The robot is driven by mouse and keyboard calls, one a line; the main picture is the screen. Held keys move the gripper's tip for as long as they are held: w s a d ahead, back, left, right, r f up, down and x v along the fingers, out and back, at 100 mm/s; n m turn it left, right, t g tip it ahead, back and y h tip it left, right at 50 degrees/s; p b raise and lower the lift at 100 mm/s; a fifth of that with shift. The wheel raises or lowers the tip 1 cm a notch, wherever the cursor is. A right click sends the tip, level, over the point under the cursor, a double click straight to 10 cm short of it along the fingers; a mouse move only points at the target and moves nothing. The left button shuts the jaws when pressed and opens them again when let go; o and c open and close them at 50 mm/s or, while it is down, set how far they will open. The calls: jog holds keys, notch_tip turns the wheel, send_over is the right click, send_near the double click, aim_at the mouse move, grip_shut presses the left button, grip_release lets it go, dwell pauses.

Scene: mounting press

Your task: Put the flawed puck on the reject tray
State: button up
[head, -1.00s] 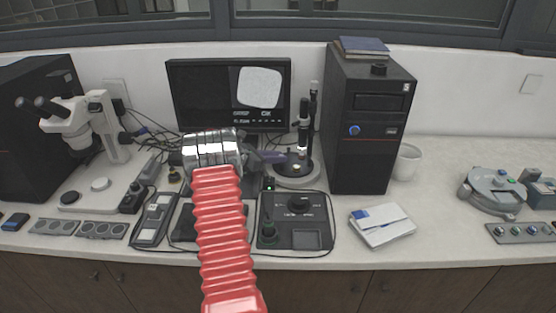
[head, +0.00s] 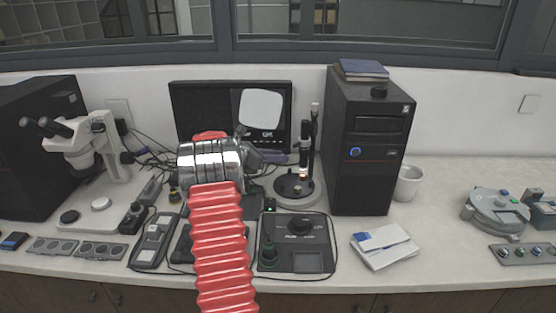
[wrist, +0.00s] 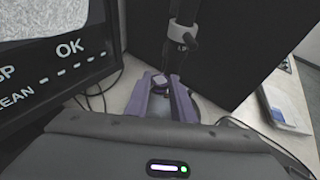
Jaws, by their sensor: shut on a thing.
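My gripper (wrist: 165,98) has purple fingers, shut on a small greyish piece (wrist: 158,80) in the wrist view. I take this to be a puck, but a flaw cannot be made out. In the head view my gripper (head: 268,157) is partly behind my wrist, in front of the monitor and left of the black camera stand (head: 304,150); the held piece is not clear there. Two grey trays with round recesses, one at far left (head: 52,246) and one beside it (head: 100,251), lie at the front edge. I cannot tell which tray is for rejects.
A monitor (head: 187,105) shows a pale speckled shape and "OK". A black computer tower (head: 365,170) stands right of the stand. A microscope (head: 78,135) is at left. A control box (head: 297,258), papers (head: 385,245) and white cup (head: 408,183) lie around.

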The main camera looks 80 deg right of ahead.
jog(key=shift+w, duration=0.15)
jog(key=w+a+r+n+t+h, duration=0.15)
jog(key=w+a+n+t, duration=0.25)
jog(key=w+a, duration=0.75)
jog(key=w+a+r+n+t+h, duration=0.1)
jog(key=w+a+r+n+t, duration=0.3)
jog(key=w+a, duration=0.75)
jog(key=w+a+r+n+t+h, duration=0.15)
jog(key=w+a+n+t, duration=0.35)
jog(key=w, duration=1.2)
jog(key=w+a+r+n+t+y, duration=0.1)
jog(key=w+a+n+t+y, duration=0.2)
jog(key=a, duration=1)
jog(key=w+a+n+t+y, duration=0.15)
jog(key=w+a+t, duration=0.35)
jog(key=a, duration=0.8)
jog(key=s+a+f+n+t+y, duration=0.1)
jog(key=a+n+y, duration=0.4)
jog(key=a, duration=1.7)
jog(key=shift+s+a+f+n+t, duration=0.2)
jog(key=shift+a+n+t, duration=0.25)
jog(key=shift+t, duration=0.15)
jog(key=shift+s+d+y, duration=0.1)
jog(key=shift+s+y, duration=0.05)
jog(key=shift+y, duration=0.1)
